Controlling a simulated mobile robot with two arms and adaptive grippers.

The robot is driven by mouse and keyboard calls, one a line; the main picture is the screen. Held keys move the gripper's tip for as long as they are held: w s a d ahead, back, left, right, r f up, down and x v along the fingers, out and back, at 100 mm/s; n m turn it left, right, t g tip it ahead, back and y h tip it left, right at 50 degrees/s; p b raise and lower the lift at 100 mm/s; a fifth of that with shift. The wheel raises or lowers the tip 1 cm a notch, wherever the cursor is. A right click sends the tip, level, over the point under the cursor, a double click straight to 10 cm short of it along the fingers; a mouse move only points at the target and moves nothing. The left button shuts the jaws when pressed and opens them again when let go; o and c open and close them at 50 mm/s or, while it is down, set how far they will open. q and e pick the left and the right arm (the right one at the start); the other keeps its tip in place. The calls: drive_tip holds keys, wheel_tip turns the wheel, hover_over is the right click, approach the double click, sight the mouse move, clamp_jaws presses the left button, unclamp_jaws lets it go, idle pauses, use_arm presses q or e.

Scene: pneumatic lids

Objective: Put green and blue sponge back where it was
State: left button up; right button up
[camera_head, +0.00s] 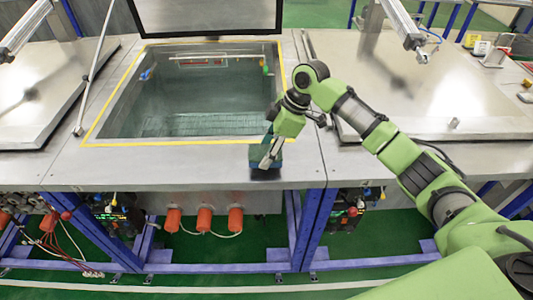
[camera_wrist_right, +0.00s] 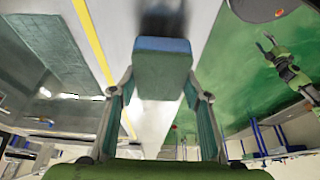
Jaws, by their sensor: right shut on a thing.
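The green and blue sponge (camera_wrist_right: 161,75) is between the fingers of my right gripper (camera_wrist_right: 160,88) in the wrist view, with a blue end face and a dull green broad face. In the head view my right gripper (camera_head: 268,160) points down at the front rim of the steel table, near the tank's front right corner. The sponge (camera_head: 259,156) shows there as a dark teal block, partly covered by the fingers. A dark shadow lies by it; I cannot tell if it touches the metal. My left gripper (camera_wrist_right: 267,43) shows small in the wrist view, its fingers apart and empty.
The open tank (camera_head: 190,95) with a yellow border lies left of my right gripper. Its raised lid (camera_head: 207,15) stands behind. Closed steel lids flank it at left (camera_head: 45,90) and right (camera_head: 430,90). Bare metal rim (camera_head: 200,170) runs along the front.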

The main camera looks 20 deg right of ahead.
drive_tip(key=shift+s+f+p, duration=0.15)
drive_tip(key=shift+f+p, duration=0.2)
drive_tip(key=shift+f, duration=0.6)
use_arm(q)
drive_tip(key=shift+r, duration=0.6)
use_arm(e)
drive_tip(key=shift+f, duration=0.1)
drive_tip(key=shift+f, duration=0.15)
drive_tip(key=o, duration=1)
use_arm(q)
wheel_tip(320, 180, down, 2)
drive_tip(key=b, duration=0.2)
drive_tip(key=shift+f+b, duration=0.25)
drive_tip(key=shift+b, duration=0.1)
use_arm(e)
drive_tip(key=v, duration=1.2)
drive_tip(key=shift+r, duration=0.2)
